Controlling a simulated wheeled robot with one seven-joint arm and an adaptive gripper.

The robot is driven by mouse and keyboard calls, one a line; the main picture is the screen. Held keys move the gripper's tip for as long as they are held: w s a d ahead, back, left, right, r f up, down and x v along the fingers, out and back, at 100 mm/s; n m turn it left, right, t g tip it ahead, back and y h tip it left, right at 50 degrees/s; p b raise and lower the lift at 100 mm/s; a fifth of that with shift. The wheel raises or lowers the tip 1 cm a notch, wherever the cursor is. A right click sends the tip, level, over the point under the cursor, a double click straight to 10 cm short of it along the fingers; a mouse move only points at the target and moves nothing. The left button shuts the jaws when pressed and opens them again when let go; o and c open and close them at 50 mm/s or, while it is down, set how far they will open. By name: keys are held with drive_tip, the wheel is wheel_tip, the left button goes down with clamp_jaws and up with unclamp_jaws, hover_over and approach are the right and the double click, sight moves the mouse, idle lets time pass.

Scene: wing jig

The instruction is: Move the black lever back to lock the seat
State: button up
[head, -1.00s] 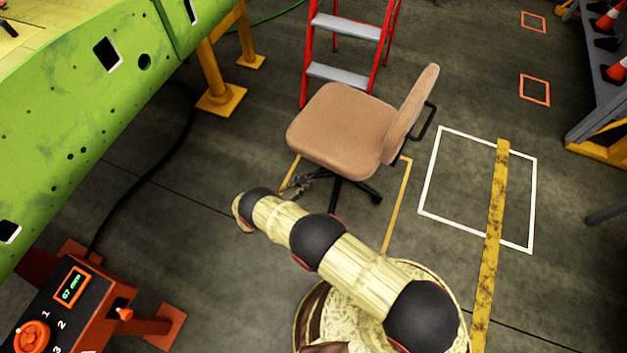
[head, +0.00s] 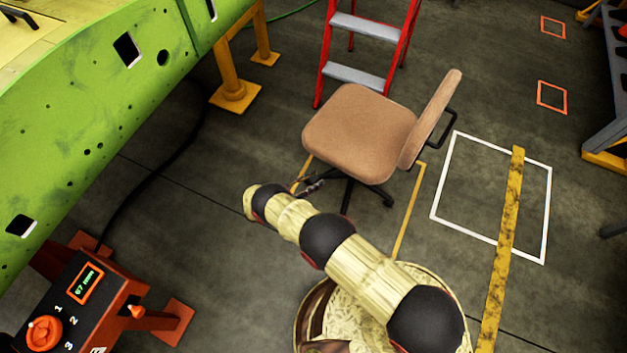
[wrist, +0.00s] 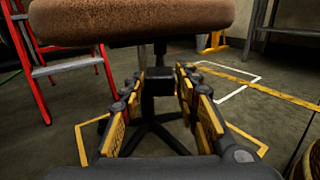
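The office chair has a brown seat (head: 360,130) and a black base, and it stands upright on the floor. In the wrist view the underside edge of the seat (wrist: 130,22) fills the upper left. A black block (wrist: 159,80) shows in front of the chair's post, below the seat; I cannot tell whether it is the black lever's end or the post's housing. My gripper (wrist: 159,76) is open, with its yellow and black fingers on either side of that block and no clear contact. In the head view my gripper (head: 314,185) is low at the seat's near left side.
A red stepladder (head: 362,50) stands behind the chair. A green wing panel (head: 90,110) on yellow stands is at left, with an orange control box (head: 75,300) at lower left. Floor right of the chair is open, with a white outline (head: 447,175) and yellow stripe (head: 508,225).

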drive_tip(key=shift+o, duration=0.9)
drive_tip(key=v, duration=1.2)
